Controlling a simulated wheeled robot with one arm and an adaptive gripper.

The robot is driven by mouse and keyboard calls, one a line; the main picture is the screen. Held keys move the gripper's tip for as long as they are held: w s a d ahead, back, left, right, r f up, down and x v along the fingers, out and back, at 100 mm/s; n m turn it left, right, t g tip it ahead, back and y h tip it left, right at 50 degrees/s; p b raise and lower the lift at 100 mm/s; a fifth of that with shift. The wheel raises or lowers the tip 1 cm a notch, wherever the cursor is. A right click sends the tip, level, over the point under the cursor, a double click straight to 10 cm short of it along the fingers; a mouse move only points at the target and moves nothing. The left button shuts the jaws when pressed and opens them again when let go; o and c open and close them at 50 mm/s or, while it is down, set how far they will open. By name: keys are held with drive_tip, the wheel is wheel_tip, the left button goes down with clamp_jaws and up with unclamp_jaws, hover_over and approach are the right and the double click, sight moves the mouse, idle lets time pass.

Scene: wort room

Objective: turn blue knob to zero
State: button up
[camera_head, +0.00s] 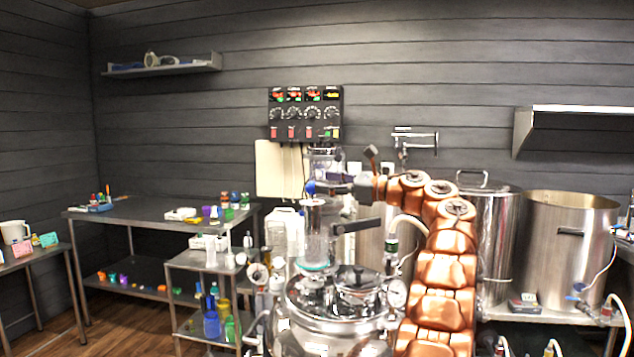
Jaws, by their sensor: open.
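A small blue knob (310,187) stands on top of a clear glass cylinder (316,235) on the steel kettle in front of me. It is too small to show a scale mark or its setting. My copper-coloured arm rises on the right and bends left at the top. My gripper (355,174) is at its end, open, a short way right of the blue knob and apart from it. Its fingers are small and partly lost against the glassware behind. A black control panel (305,114) with several dials hangs on the wall behind; none of its dials looks blue.
The steel kettle (335,318) with its lid, gauge (396,293) and hose fills the near middle. Large steel pots (568,250) stand at right. A small cart (205,262) and a steel table (150,211) with bottles stand at left. Floor shows at lower left.

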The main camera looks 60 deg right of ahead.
drive_tip(key=s+d, duration=0.1)
drive_tip(key=s, duration=0.6)
drive_tip(key=shift+s+f, duration=0.2)
drive_tip(key=shift+d, duration=0.1)
